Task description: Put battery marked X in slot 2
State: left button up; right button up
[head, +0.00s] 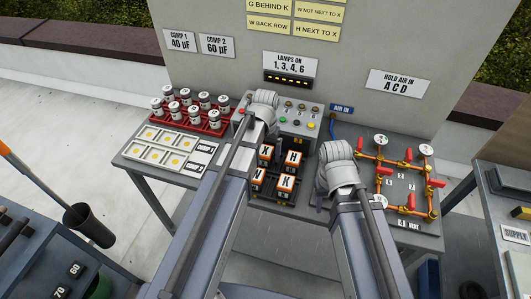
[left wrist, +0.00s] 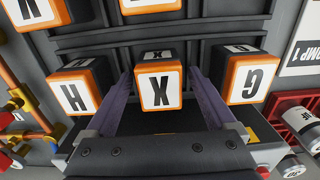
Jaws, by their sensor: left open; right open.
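The battery marked X (left wrist: 160,88) is an orange-edged block with a white label, standing in a dark rack (left wrist: 100,30). It sits between the two fingers of my open left gripper (left wrist: 160,72) in the left wrist view; I cannot tell whether they touch it. The battery marked H (left wrist: 76,92) is to its left there and the one marked G (left wrist: 246,84) to its right. In the head view X (head: 266,153) is partly hidden by my left arm, left of H (head: 293,158). My right gripper (head: 322,193) is open and mostly hidden under its wrist. Slot numbers are not readable.
The battery marked K (head: 286,181) and one seemingly marked W (head: 258,180) stand in the near row. Red racks of white cylinders (head: 196,108) are at left, orange pipes with red valves (head: 404,183) at right. A control box (head: 298,125) stands behind the rack.

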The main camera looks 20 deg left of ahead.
aim_at(265, 150)
pick_arm(q)
notch_tip(265, 150, up, 12)
jog(key=p, duration=1.2)
jog(key=s+d+m+y, duration=0.1)
jog(key=s+d+m, duration=0.2)
jog(key=s+d, duration=0.7)
jog(key=s, duration=0.4)
jog(key=shift+s+d+r, duration=0.15)
jog(key=shift+d, duration=0.1)
